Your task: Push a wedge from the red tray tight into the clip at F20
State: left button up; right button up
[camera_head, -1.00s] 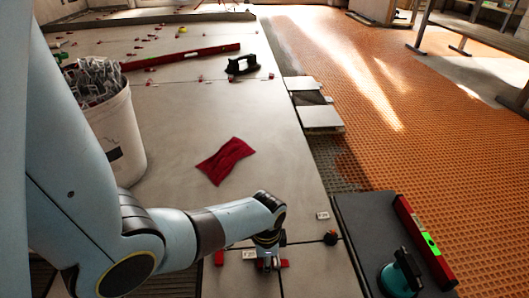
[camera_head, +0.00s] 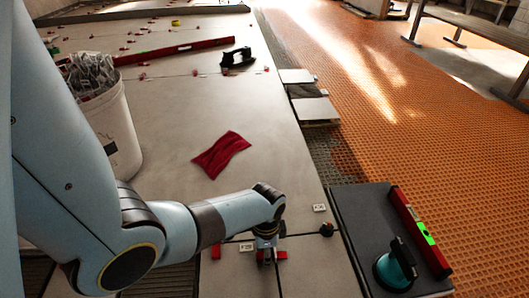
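My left gripper (camera_head: 266,258) points down at a tile joint near the front, low over the grey tiles. Its fingertips are small and partly hidden by the wrist, so I cannot tell whether they are open or shut. A small red piece (camera_head: 282,255), like a wedge, lies right beside the fingertips. Another small red piece (camera_head: 215,252) lies to the left on the tile. White labels lie on the tiles, one left of the gripper (camera_head: 246,247) and one to its right (camera_head: 319,208); their text is unreadable. I cannot make out the red tray. My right gripper is not in view.
A red cloth (camera_head: 221,154) lies on the tiles. A white bucket of clips (camera_head: 112,130) stands at left. At right, a dark slab (camera_head: 350,215) bears a red level (camera_head: 420,232) and a suction cup (camera_head: 394,268). A black-handled tool (camera_head: 238,60) and long red bar (camera_head: 185,48) lie farther back.

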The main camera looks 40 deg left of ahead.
pick_arm(q)
jog(key=shift+o, duration=1.2)
jog(key=shift+s, duration=0.1)
notch_tip(320, 180, up, 12)
